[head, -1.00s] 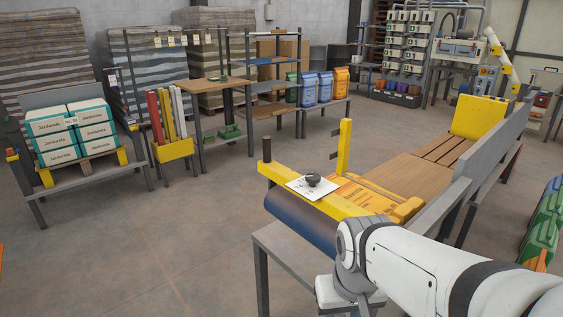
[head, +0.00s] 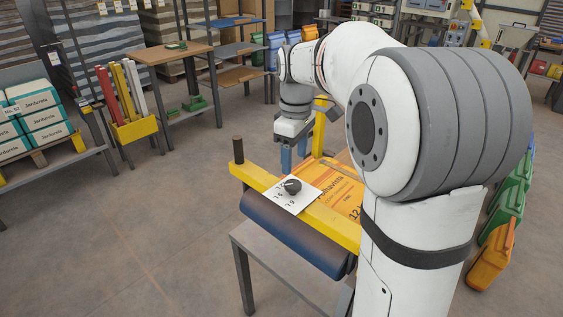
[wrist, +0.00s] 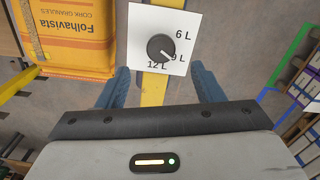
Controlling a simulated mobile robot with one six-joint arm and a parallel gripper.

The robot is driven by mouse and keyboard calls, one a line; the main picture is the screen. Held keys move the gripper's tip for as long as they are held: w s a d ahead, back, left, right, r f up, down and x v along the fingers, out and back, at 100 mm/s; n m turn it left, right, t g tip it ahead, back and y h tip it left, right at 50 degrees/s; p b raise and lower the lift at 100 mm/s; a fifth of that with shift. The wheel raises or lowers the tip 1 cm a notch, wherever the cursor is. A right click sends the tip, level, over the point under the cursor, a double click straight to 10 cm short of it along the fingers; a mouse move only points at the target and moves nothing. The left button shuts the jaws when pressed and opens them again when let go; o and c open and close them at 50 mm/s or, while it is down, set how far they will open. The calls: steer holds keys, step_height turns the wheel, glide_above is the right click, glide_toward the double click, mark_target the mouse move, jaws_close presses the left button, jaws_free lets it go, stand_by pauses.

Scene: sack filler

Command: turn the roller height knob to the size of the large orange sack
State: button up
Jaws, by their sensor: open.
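The black round knob (head: 292,186) sits on a white dial plate (head: 304,200) on the yellow bar across the roller end. In the wrist view the knob (wrist: 160,47) has the marks 6 L, 9 L and 12 L beside it, and its pale pointer appears to face 9 L. An orange sack (head: 338,186) lies on the bed behind the bar, with "12" partly readable; the wrist view shows "Folhavista cork granules" on the sack (wrist: 72,30). My gripper (head: 294,155) is open and empty, its blue fingers beyond and above the knob, not touching it.
A dark blue roller (head: 295,235) runs along the near end of the bench. A dark post (head: 238,150) stands at the bar's left end. Open floor lies to the left.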

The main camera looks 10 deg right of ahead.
mark_target(293, 184)
step_height(293, 184, down, 7)
steer(key=shift+a+f+b, duration=0.1)
steer(key=shift+f+b, duration=0.1)
steer(key=shift+b, duration=0.25)
steer(key=c, duration=0.9)
steer(key=shift+a, duration=0.35)
steer(key=shift+c, duration=0.3)
steer(key=shift+d, duration=0.3)
